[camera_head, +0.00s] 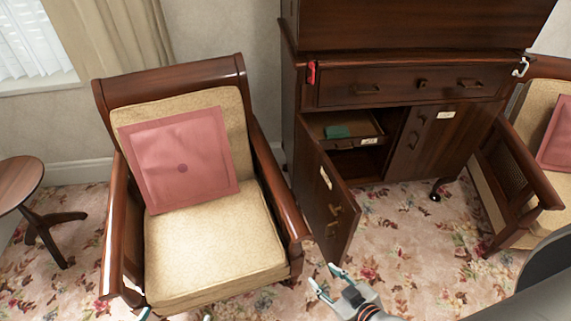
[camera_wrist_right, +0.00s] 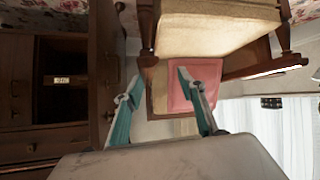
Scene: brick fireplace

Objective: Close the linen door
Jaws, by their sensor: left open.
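The dark wooden cabinet (camera_head: 400,82) has its left lower door (camera_head: 328,200) swung open towards me. This door has a small white label, too small to read, and brass-coloured fittings. The right lower door (camera_head: 430,135) is shut and also labelled. My right gripper (camera_head: 325,276) is open and empty, just below the open door's lower corner, with no clear contact. Its two teal fingers also show spread in the right wrist view (camera_wrist_right: 160,78). My left gripper (camera_head: 175,316) barely shows at the bottom edge, in front of the armchair; most of it is hidden.
An armchair (camera_head: 215,245) with a pink cushion (camera_head: 180,160) stands left of the open door. Inside the cabinet is a small drawer (camera_head: 345,140) with a green item. Another armchair (camera_head: 520,185) stands at the right. Flowered carpet (camera_head: 410,235) lies clear before the cabinet.

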